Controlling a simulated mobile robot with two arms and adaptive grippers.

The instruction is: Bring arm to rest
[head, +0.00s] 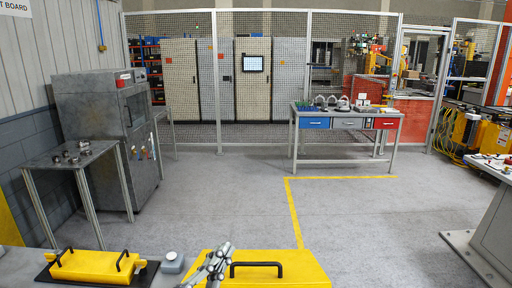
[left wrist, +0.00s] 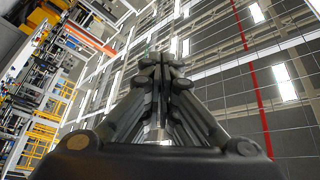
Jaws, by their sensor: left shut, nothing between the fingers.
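My left gripper (head: 222,252) shows at the bottom middle of the head view, pointing up, in front of a yellow case with a black handle (head: 285,268). I cannot tell whether it touches the case. In the left wrist view the gripper (left wrist: 162,64) has its fingers together with nothing between them. That view looks up past the fingers at the mesh fence and the ceiling. My right gripper is not in view.
A yellow lidded block with black handles (head: 92,265) lies on the near left surface, next to a small grey button box (head: 172,262). A metal table (head: 70,160) and grey cabinet (head: 105,130) stand left. A workbench (head: 345,135) stands at the fence. The middle floor is clear.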

